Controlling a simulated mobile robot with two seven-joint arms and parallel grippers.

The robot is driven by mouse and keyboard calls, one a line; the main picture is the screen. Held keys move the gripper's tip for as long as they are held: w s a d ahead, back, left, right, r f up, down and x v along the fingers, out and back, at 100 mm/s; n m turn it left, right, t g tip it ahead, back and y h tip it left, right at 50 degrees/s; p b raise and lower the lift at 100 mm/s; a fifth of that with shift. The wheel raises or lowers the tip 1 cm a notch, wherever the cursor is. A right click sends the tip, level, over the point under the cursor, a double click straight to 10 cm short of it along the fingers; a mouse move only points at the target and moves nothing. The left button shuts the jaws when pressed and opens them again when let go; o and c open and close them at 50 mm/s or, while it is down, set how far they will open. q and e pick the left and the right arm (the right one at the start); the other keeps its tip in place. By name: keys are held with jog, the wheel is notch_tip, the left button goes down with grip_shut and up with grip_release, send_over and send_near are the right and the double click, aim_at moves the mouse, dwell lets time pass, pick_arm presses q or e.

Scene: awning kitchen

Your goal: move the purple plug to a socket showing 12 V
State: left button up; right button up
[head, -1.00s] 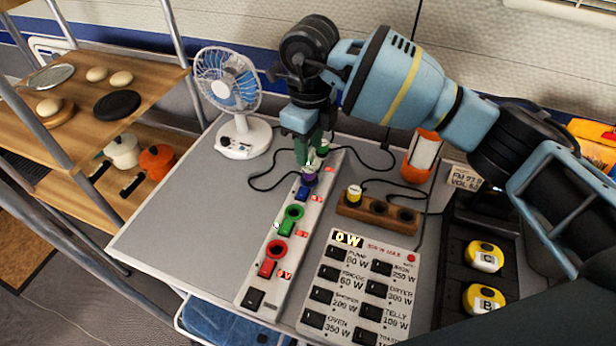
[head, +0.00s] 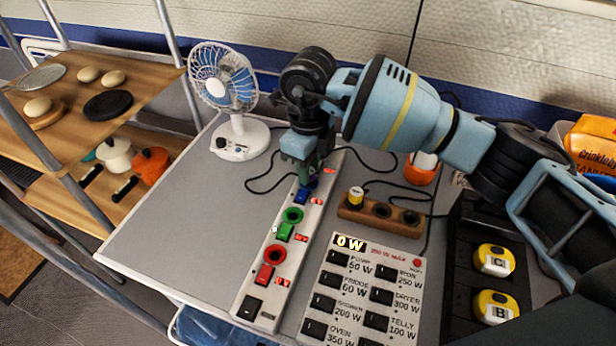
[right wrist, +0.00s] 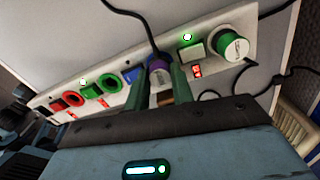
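In the head view my right gripper (head: 304,172) hides the plug. The strip has red (head: 275,254), green (head: 292,215) and blue (head: 302,195) sections with small red displays. Their digits are too small to read surely. My left gripper is not in view.
A wooden block (head: 372,208) with a yellow-topped plug and a switch panel (head: 365,280) reading 0 W lie right. The table's left side is clear.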

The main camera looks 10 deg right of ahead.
jog(key=shift+c, duration=1.4)
